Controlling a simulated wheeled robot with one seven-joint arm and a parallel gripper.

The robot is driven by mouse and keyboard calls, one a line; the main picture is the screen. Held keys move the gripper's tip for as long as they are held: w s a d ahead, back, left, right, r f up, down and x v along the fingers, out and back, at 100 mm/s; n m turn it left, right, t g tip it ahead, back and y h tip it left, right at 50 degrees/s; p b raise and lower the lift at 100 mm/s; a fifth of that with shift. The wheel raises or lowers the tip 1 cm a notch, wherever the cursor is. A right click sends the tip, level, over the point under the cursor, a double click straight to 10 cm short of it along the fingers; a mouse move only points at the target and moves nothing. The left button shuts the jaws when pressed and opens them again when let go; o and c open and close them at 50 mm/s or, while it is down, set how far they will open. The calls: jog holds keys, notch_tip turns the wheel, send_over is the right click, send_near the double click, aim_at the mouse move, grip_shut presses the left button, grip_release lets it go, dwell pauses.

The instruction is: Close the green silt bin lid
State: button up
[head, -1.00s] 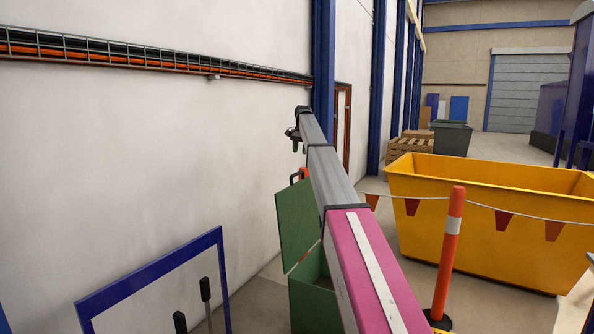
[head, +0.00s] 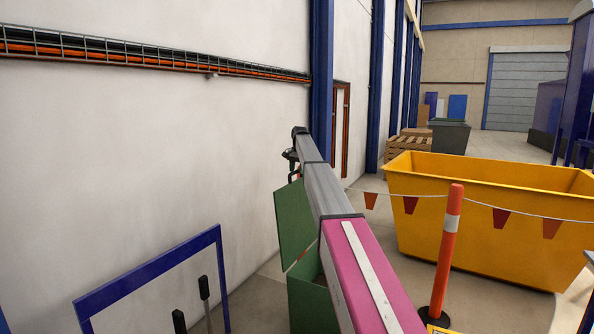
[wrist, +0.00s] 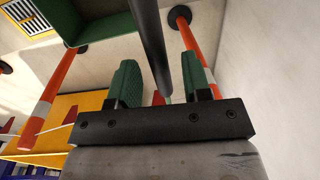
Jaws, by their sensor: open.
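The green silt bin (head: 308,300) stands on the floor by the wall, partly hidden behind my arm. Its green lid (head: 293,222) stands open, raised on the wall side. My gripper (head: 290,156) is at the far end of my arm, above the lid's top edge. In the wrist view my gripper (wrist: 160,85) is open, with two green-padded fingers apart. A dark bar (wrist: 150,45) runs down the picture between the fingers; I cannot tell whether it touches them. A green panel or bin part (wrist: 98,25) shows beyond, at the top.
A yellow skip (head: 480,205) stands to the right, behind a bunting line and an orange post (head: 447,250). A blue frame (head: 150,268) with dark levers stands at the lower left. The white wall (head: 150,150) is close on the left.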

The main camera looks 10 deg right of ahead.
grip_shut()
jog(key=s+d+f+t+y, duration=0.2)
jog(key=s+d+f+y, duration=0.15)
jog(key=s+d, duration=0.45)
jog(key=s+d+f+t+y, duration=0.2)
jog(key=s+d+f, duration=0.3)
jog(key=d, duration=0.6)
jog(key=s+d+f+t+y, duration=0.2)
jog(key=s+d+f, duration=0.1)
jog(key=s+d, duration=0.55)
jog(key=s+d+f+t+y, duration=0.1)
jog(key=d+f, duration=0.3)
jog(key=f, duration=0.7)
jog(key=s+d+f+t+y, duration=0.1)
jog(key=s+d+f, duration=0.3)
jog(key=f, duration=0.7)
jog(key=s+d+f+t+y, duration=0.1)
jog(key=s+d+f+y, duration=0.1)
jog(key=f, duration=1)
jog(key=shift+s+d+t+y, duration=0.15)
jog(key=shift+d+t+y, duration=0.15)
jog(key=shift+d+y, duration=0.7)
grip_release()
jog(key=shift+d, duration=0.15)
